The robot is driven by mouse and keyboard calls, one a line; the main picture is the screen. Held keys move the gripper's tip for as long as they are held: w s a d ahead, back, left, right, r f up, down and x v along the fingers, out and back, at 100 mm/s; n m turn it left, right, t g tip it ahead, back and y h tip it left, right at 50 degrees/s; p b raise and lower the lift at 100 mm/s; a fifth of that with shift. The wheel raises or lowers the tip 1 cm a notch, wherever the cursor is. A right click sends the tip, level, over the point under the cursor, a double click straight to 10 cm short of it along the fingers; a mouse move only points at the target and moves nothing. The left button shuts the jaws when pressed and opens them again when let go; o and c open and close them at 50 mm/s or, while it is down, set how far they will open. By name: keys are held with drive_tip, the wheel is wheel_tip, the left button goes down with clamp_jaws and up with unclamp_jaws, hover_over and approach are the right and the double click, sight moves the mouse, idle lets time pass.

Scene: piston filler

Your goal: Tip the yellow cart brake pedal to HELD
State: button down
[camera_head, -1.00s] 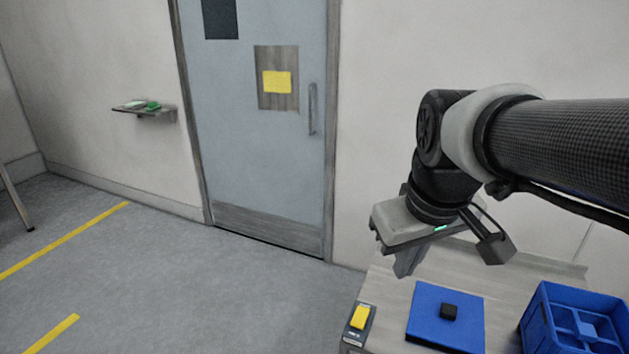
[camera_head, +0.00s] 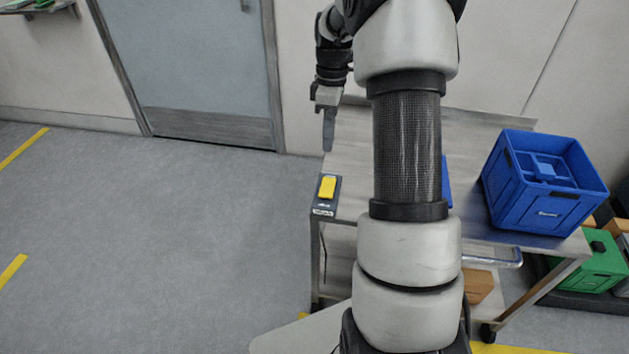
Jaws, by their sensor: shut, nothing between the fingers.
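The yellow brake pedal (camera_head: 327,187) sits on a dark housing (camera_head: 325,208) at the left edge of the cart (camera_head: 345,165). A small label shows on the housing's front, too small to read. My gripper (camera_head: 328,140) points down beyond the pedal, close to the cart's left edge, and is apart from the pedal. Its fingers are shut with nothing seen between them. My arm runs up the middle of the view and hides part of the cart top.
A blue crate (camera_head: 540,190) stands on the cart's right side. A blue mat (camera_head: 447,180) is mostly hidden behind my arm. A green bin (camera_head: 595,265) and brown boxes are low at right. A grey door (camera_head: 200,70) is behind. The floor left of the cart is clear.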

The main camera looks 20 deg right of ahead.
sight(325, 193)
idle(0.3)
drive_tip(key=f, duration=0.4)
drive_tip(key=s+f+b, duration=0.1)
drive_tip(key=f, duration=0.4)
drive_tip(key=a+f+b, duration=0.1)
drive_tip(key=f, duration=0.4)
drive_tip(key=shift+s, duration=0.25)
drive_tip(key=shift+s+f, duration=0.1)
drive_tip(key=shift+f, duration=0.25)
drive_tip(key=shift+w+d+r, duration=0.4)
drive_tip(key=shift+w, duration=0.2)
wheel_tip(325, 193, up, 14)
drive_tip(key=s+a+p, duration=0.1)
drive_tip(key=p, duration=0.3)
drive_tip(key=shift+s, duration=0.2)
